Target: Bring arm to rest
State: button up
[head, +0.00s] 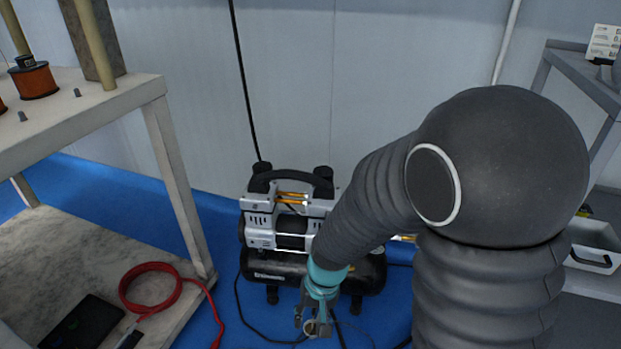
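My arm (375,205) rises at the right of the head view in a dark sleeve and bends down to the left. My gripper (314,328) hangs from its teal wrist, pointing down, low in front of the air compressor. The fingers are small and partly blurred against the dark hoses and blue floor. A small pale ring shape shows at the fingertips. I cannot tell whether it is part of the gripper, a held thing or something behind it.
A black and silver compressor (265,265) stands on the blue floor (180,185). At left is a bench (125,95) with a copper coil (36,80); its lower shelf (50,245) holds a red cable (150,268). A grey shelf unit (585,80) stands at right.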

jog(key=s+d+r+t+p, duration=0.2)
jog(key=d+r, duration=0.3)
jog(key=r, duration=0.5)
jog(key=s+d+r+t+h+p, duration=0.1)
jog(key=d+r, duration=0.4)
jog(key=r, duration=0.6)
jog(key=s+d+r+m+t+h+p, duration=0.1)
jog(key=s+d+r+t+p, duration=0.2)
jog(key=r, duration=0.8)
jog(key=s+d+p, duration=0.1)
jog(key=s+d, duration=0.1)
jog(key=shift+s+d, duration=0.35)
jog(key=shift+d, duration=0.05)
